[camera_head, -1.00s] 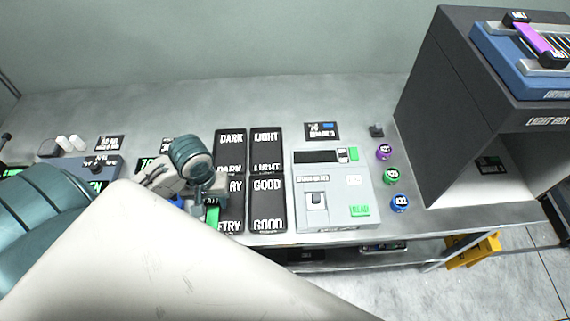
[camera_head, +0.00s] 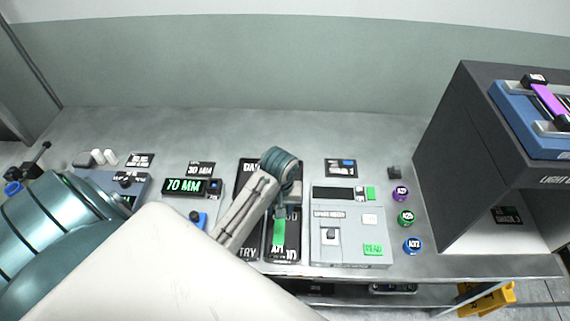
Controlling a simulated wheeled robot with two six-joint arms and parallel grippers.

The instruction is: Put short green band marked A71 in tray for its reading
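My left gripper (camera_head: 280,211) is over the column of black trays with the LIGHT and GOOD labels. It is shut on a short green band (camera_head: 279,232), which hangs down over the lower tray (camera_head: 289,254), labelled GOOD in the earlier frame. I cannot tell whether the band touches the tray, and I cannot read its mark. The left tray column (camera_head: 246,254) carries DARK and a label ending in TRY, both partly hidden by my arm. A grey reader (camera_head: 345,228) with a green READ button (camera_head: 373,249) stands just right of the trays. My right gripper is not in view.
Purple (camera_head: 400,193), green (camera_head: 405,217) and blue (camera_head: 412,245) labelled round items stand right of the reader. A dark light box (camera_head: 455,140) stands at the right. A 70 MM display (camera_head: 185,187) is left of the trays. The back of the table is clear.

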